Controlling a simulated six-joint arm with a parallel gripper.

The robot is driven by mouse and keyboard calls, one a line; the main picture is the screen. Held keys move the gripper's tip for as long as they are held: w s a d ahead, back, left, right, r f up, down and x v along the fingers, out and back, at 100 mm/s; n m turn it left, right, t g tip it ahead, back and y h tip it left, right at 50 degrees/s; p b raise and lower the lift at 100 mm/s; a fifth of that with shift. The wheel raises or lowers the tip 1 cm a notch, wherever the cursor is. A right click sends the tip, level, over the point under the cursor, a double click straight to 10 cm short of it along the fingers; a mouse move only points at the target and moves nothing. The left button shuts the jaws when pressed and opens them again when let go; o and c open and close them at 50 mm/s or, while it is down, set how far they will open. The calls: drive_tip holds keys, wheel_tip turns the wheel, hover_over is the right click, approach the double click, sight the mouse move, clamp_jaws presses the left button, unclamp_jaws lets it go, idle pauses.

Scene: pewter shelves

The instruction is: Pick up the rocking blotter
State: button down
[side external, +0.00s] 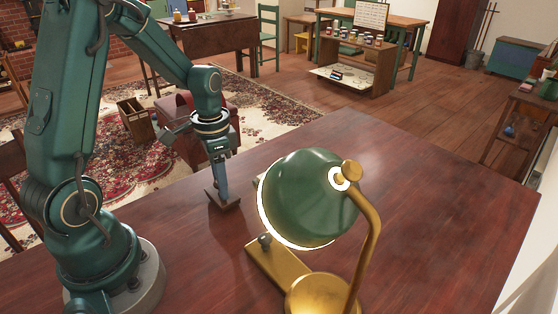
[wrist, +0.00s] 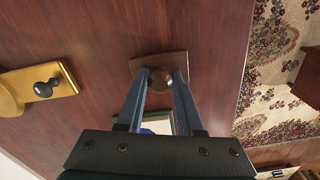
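The rocking blotter (wrist: 138,66) is a brown wooden block with a round dark knob on top. In the wrist view it lies at the middle, and in the side view its base (side external: 229,204) is a small dark plate at the table's left part. My gripper (wrist: 161,76) points down at it, with its two blue fingers on either side of the knob. In the side view my gripper (side external: 221,193) reaches right down to the blotter. The fingers look close to the knob, but I cannot tell whether they press on it. The fingers hide part of the blotter.
A brass lamp (side external: 370,230) with a green shade stands just right of my gripper; its brass base with a black knob (wrist: 46,89) shows in the wrist view. A pale, green-edged item (wrist: 158,126) lies partly hidden behind the fingers. The table's right part is clear.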

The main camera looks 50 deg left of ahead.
drive_tip(key=shift+r, duration=0.2)
wheel_tip(320, 180, up, 4)
drive_tip(key=shift+f, duration=0.15)
drive_tip(key=s+a+r, duration=0.7)
drive_tip(key=s+a, duration=0.1)
drive_tip(key=shift+s, duration=0.3)
